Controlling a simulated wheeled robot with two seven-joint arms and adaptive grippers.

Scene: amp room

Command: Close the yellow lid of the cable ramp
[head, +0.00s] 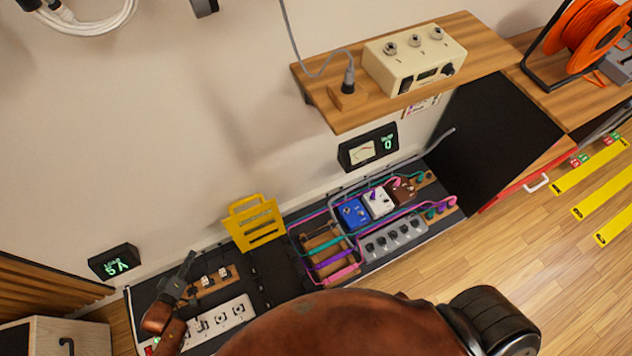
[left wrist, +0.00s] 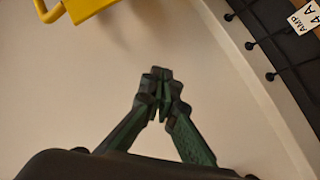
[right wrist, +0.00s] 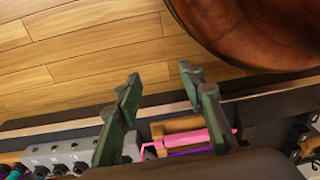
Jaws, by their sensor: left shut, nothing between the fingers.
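The yellow lid (head: 255,223) stands raised, roughly upright, at the back edge of the dark cable ramp (head: 272,280), close to the wall. My left gripper (head: 190,256) is left of the lid and apart from it, above the left part of the board. In the left wrist view its fingers (left wrist: 160,82) are shut with nothing between them, and part of the yellow lid (left wrist: 85,8) shows at the upper left. My right gripper (right wrist: 160,82) shows only in the right wrist view, open and empty, over the board's front edge by a pink cable (right wrist: 205,140).
Pedals with coloured cables (head: 353,214) lie right of the ramp. A white switch strip (head: 225,318) lies near the left gripper. A wooden shelf (head: 345,112) juts out above the pedals. A small display (head: 114,262) is on the wall at left.

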